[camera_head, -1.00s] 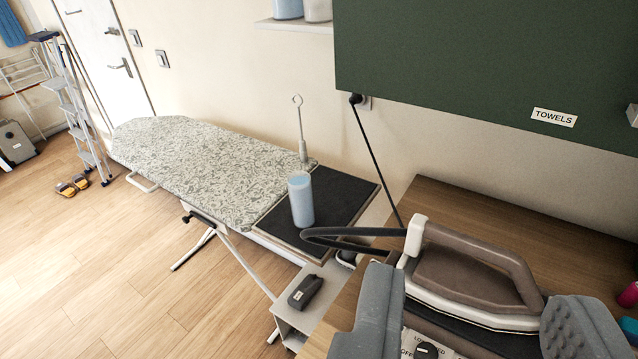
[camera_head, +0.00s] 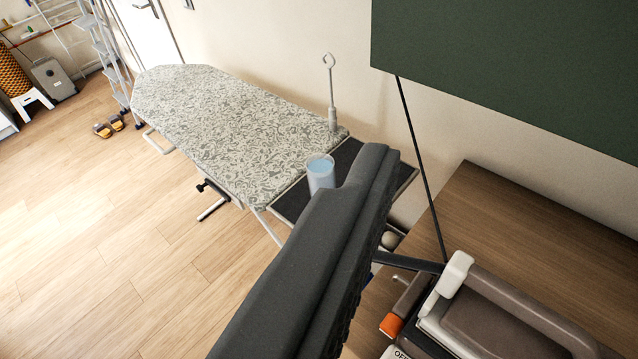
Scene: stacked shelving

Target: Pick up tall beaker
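The tall beaker (camera_head: 320,178) is a light blue cylinder. It stands upright on the black pad at the right end of the ironing board (camera_head: 205,130). Its lower part is hidden behind my gripper. My gripper (camera_head: 368,170) shows as one large dark grey finger shape with a ribbed right edge, rising from the bottom middle. Its tip overlaps the beaker's right side in the picture, and I cannot tell whether they touch. I see no second finger apart from it, so I cannot tell the opening.
A thin grey hook rod (camera_head: 332,95) rises behind the beaker. A dark green cabinet (camera_head: 520,60) hangs at the upper right. The wooden floor at the left is mostly clear.

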